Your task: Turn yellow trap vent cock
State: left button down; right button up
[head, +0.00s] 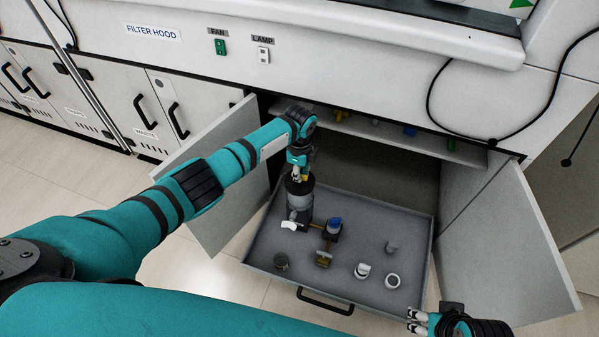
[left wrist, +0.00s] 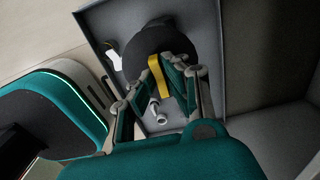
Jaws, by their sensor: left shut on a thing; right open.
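The trap (head: 299,204) is a grey cylinder with a dark top, standing at the back left of the pulled-out drawer. Its yellow vent cock (left wrist: 159,77) shows in the left wrist view as a flat yellow bar over the round dark top (left wrist: 140,50). My left gripper (head: 297,174) reaches down onto the top of the trap and is shut on the yellow cock, its fingers covering part of it. My right gripper (head: 417,322) is open and empty, low beside the drawer's front right corner.
The grey drawer (head: 262,235) also holds a blue-topped fitting (head: 334,226), a white lever (head: 289,225), a brownish fitting (head: 324,258) and several small parts. Cabinet doors stand open left (head: 215,180) and right (head: 495,245). A shelf (head: 400,140) lies behind the drawer.

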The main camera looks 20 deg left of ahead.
pick_arm(q)
jog(key=shift+d, duration=0.1)
jog(key=c, duration=1.4)
grip_release()
jog(key=shift+r, duration=0.2)
notch_tip(320, 180, up, 12)
jog(key=shift+f, duration=0.2)
